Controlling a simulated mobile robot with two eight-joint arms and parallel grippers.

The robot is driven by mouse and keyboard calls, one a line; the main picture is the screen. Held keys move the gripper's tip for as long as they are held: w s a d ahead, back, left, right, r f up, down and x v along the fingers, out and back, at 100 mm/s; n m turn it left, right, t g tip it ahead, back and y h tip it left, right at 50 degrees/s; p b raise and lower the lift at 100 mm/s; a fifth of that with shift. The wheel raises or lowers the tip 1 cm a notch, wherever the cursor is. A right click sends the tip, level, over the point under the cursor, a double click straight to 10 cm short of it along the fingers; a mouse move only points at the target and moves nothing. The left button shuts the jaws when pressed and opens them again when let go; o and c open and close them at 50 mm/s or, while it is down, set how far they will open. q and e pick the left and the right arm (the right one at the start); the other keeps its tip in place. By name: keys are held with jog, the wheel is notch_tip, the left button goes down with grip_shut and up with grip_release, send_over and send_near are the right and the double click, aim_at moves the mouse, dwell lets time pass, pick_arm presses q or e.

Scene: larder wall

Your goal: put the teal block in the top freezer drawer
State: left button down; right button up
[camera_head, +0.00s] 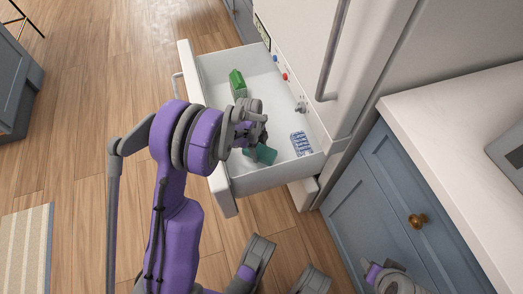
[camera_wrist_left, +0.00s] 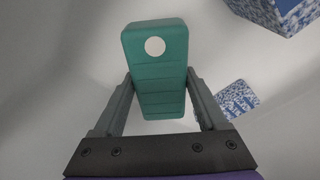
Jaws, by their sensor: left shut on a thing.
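The teal block (camera_head: 264,154) is inside the open drawer (camera_head: 262,182) in the head view, below my left gripper (camera_head: 256,142). In the left wrist view the teal block (camera_wrist_left: 157,70), with a white round spot near its far end, sits between the two fingers of my left gripper (camera_wrist_left: 160,100). The fingers are shut on its sides. My gripper covers part of the block in the head view, and I cannot tell whether the block touches the drawer floor.
A blue-and-white patterned box (camera_head: 301,144) is to the right of the teal block. The drawer floor between them is partly clear. A blue cabinet (camera_head: 372,187) with a white counter (camera_head: 455,145) stands at the right.

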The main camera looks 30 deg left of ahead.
aim_at(259, 156)
pick_arm(q)
jog(key=shift+f+b, duration=0.6)
jog(key=shift+f, duration=1.75)
jog(key=shift+f, duration=0.1)
grip_release()
jog(key=r+p, duration=0.1)
jog(key=r, duration=0.3)
jog(key=a+r+p, duration=0.1)
jog(key=r, duration=0.3)
jog(key=a+r+p, duration=0.1)
jog(key=r, duration=0.3)
